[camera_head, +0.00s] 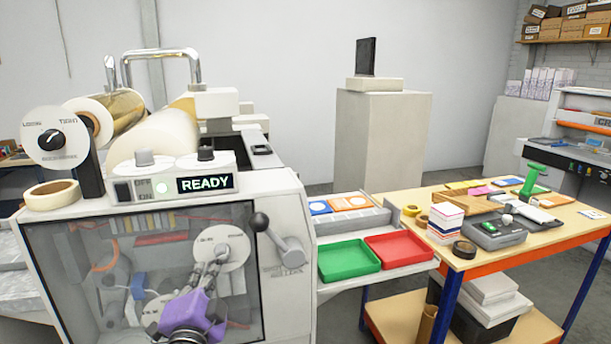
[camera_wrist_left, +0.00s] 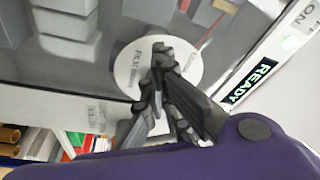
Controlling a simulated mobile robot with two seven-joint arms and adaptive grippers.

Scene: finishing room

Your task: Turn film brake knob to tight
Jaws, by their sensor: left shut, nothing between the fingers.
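A white round dial (camera_head: 236,242) is on the front of the laminating machine, in the window area. Its small lettering is only partly legible. It also shows in the left wrist view (camera_wrist_left: 125,68), where the lettering seems to start with "FILM". My left gripper (camera_head: 213,262), purple with grey fingers, reaches up in front of this dial. In the left wrist view its shut fingers (camera_wrist_left: 160,50) cover the dial's middle, so any knob there is hidden. Contact cannot be told. A second white dial (camera_head: 40,120), upper left, is marked loose and tight and has a black knob (camera_head: 51,139). My right gripper is not in view.
A READY display (camera_head: 205,184) is lit above the window. A black-balled lever (camera_head: 259,222) sits right of the dial. Tape (camera_head: 52,195) lies on the machine's left top. Green (camera_head: 348,261) and red (camera_head: 400,251) trays and a cluttered table (camera_head: 556,212) are to the right.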

